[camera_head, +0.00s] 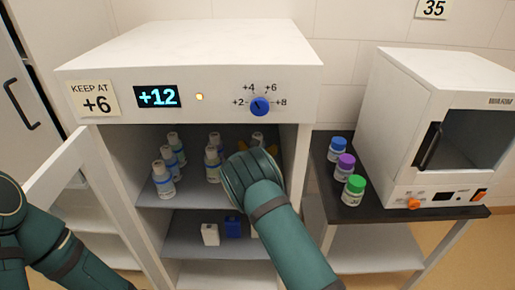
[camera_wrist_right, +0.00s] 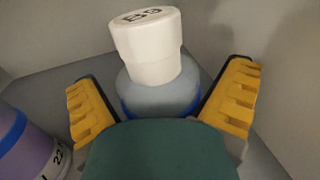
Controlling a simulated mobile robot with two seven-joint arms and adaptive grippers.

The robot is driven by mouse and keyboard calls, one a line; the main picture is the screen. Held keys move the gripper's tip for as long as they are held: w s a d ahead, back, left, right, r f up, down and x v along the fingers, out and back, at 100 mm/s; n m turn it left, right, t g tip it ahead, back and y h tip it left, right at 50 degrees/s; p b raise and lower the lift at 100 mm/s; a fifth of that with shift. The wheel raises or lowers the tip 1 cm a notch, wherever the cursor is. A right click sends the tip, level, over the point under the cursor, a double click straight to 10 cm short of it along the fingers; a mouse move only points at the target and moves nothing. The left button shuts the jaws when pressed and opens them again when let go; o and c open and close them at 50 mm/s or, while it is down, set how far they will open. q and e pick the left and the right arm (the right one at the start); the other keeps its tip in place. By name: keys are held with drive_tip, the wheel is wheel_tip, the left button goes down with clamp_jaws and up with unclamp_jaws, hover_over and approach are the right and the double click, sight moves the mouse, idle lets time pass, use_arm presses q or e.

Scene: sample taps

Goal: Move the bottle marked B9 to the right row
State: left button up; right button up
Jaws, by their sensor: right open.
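The bottle marked B9 (camera_wrist_right: 148,48) has a white cap and a grey-blue body in the right wrist view. It stands upright between the two yellow fingers of my right gripper (camera_wrist_right: 163,103), which are apart with gaps beside the bottle. In the head view my right gripper (camera_head: 257,148) reaches into the right side of the open cabinet's upper shelf, and a white-capped bottle top (camera_head: 257,137) shows between its fingers. A left row of bottles (camera_head: 163,181) and a middle row (camera_head: 213,165) stand on that shelf. My left gripper is out of view; only its arm shows.
The cabinet (camera_head: 190,45) shows +12 beside a "KEEP AT +6" note (camera_head: 94,99) and a blue dial (camera_head: 260,106). Another bottle (camera_wrist_right: 25,148) stands left of my right gripper. Small boxes (camera_head: 210,235) stand below. Coloured-cap jars (camera_head: 353,191) stand outside, right.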

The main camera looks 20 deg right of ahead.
drive_tip(key=shift+r, duration=0.2)
drive_tip(key=p+v, duration=0.1)
drive_tip(key=v, duration=1.1)
drive_tip(key=shift+f+p, duration=0.1)
drive_tip(key=shift+p, duration=0.2)
